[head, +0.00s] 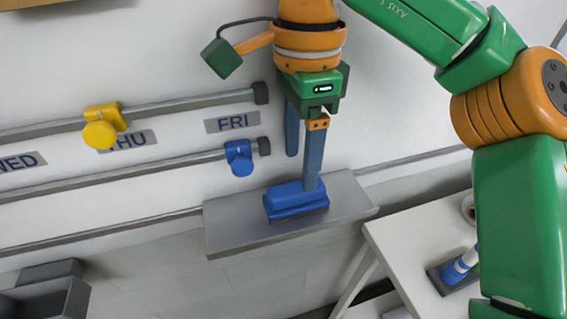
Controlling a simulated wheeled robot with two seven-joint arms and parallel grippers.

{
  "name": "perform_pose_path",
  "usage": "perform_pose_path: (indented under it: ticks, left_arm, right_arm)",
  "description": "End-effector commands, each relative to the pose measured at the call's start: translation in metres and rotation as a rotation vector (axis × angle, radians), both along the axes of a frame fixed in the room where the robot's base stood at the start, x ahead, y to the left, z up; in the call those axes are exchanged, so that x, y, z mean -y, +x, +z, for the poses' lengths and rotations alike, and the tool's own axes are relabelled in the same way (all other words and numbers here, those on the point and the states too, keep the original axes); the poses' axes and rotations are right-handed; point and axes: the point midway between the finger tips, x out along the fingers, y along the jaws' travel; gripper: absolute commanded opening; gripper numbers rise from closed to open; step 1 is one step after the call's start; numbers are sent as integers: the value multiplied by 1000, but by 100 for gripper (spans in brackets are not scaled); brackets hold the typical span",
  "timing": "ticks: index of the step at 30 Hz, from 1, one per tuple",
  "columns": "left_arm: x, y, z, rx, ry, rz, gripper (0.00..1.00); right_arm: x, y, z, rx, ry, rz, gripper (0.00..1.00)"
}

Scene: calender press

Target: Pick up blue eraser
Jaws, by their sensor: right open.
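The blue eraser (296,204) is a blue block lying on a grey shelf (235,228) that juts from the white wall board. My right gripper (303,170) comes down from above with its two long blue-grey fingers apart. One fingertip meets the top of the eraser in the picture; the other finger stands to the left and ends higher, over the board. I cannot tell whether the near finger touches the eraser. The eraser rests on the shelf. My left gripper is not in view.
Two grey rails cross the board, with a yellow slider (101,126) and a blue slider (240,158). A FRI label (232,123) sits between them. A white table (410,250) with a blue-and-white cylinder (460,264) stands at lower right. A dark grey bin (52,297) is at lower left.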

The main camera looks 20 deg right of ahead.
Motion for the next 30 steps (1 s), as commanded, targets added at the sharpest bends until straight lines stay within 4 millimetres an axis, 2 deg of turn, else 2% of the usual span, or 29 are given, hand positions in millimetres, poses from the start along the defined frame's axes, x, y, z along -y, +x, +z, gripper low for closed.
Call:
perform_pose_path:
  ticks: [2, 6, 14, 21, 23, 29, 30]
  left_arm:
    - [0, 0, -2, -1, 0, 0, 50]
    - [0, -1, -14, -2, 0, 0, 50]
    - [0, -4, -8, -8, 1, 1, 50]
    - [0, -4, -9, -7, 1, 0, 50]
    - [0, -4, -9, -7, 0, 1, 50]
    - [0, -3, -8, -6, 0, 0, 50]
    - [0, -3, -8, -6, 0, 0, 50]
  right_arm:
    - [1, 0, -3, 1, -3, 1, 70]
    - [2, 0, -24, -1, -3, 1, 70]
    - [8, 3, -66, 1, -3, 0, 70]
    - [7, 3, -71, 3, -1, -1, 70]
    - [7, 3, -70, 3, -1, -1, 56]
    - [7, 3, -70, 3, -1, -1, 2]
    - [7, 3, -70, 3, 0, -1, 0]
